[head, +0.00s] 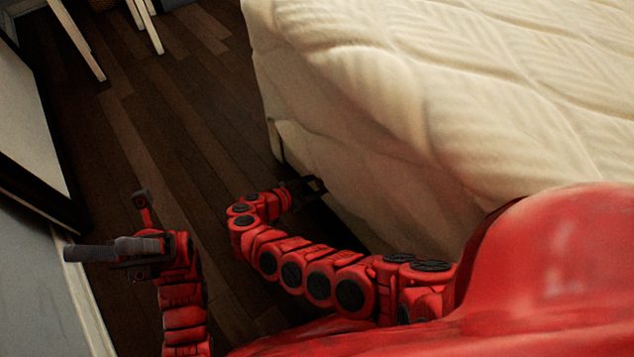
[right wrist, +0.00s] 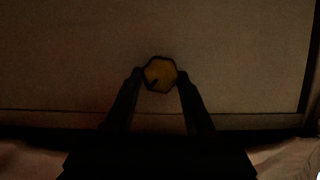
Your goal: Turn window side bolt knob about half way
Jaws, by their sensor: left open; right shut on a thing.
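A yellow, many-sided bolt knob (right wrist: 161,74) with a dark rim shows in the right wrist view, in front of a dim beige panel (right wrist: 230,60). A short dark mark lies at its lower left. My right gripper (right wrist: 160,82) is shut on the knob, with one finger at each side. In the head view my right gripper (head: 312,186) is low beside the bed, and the knob there is hidden. My left gripper (head: 95,252) is open at the lower left of the head view, away from the bed, with nothing seen in it.
The bed (head: 430,80) with a cream quilted cover fills the right of the head view. Dark wooden floor (head: 180,110) lies open left of it. A dark-framed pale panel (head: 30,130) stands at the left edge. White furniture legs (head: 145,25) are at the top left.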

